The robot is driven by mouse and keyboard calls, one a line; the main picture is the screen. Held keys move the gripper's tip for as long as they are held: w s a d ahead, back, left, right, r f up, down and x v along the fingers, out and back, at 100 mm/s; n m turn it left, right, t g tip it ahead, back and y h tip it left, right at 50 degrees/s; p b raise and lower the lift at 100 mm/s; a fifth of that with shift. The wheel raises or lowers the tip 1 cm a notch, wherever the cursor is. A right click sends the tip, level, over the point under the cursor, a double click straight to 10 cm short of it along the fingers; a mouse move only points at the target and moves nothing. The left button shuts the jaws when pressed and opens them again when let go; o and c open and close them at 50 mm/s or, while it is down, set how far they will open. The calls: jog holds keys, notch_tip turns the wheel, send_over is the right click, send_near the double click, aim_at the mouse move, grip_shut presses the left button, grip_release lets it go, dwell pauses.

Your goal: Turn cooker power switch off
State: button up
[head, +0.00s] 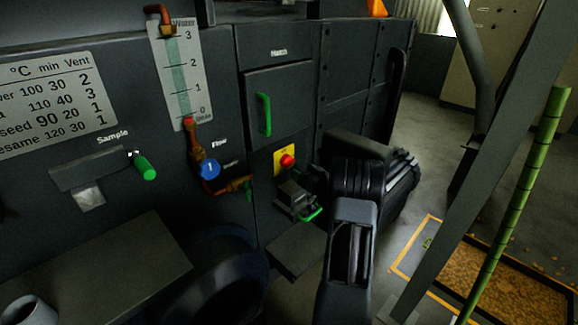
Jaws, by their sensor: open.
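A red round knob (287,161) sits on a yellow plate (279,159) on the dark machine front, below the panel with the green handle; it looks like the power switch. Small lettering on the plate is unreadable, so I cannot tell its setting. My gripper (292,200) is open, just below and slightly right of the knob, close to the machine front. It appears apart from the knob and holds nothing that I can see. Its dark fingers blend into the dark machine, and my arm hides part of the area to the right.
A green bar (311,215) shows right beside my gripper. A blue valve wheel (209,169) and copper pipe stand left. A green door handle (264,114) is above. A green sample handle (145,168) is at far left. A slanted grey post (480,170) stands right, with open floor beyond.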

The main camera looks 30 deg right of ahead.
aim_at(291, 164)
jog(key=w, duration=0.5)
jog(key=w+b, duration=0.1)
jog(key=w, duration=0.2)
jog(key=shift+w+a, duration=0.15)
jog(key=shift+a, duration=0.25)
jog(key=shift+c, duration=0.4)
jog(key=shift+a, duration=0.1)
jog(key=c, duration=0.8)
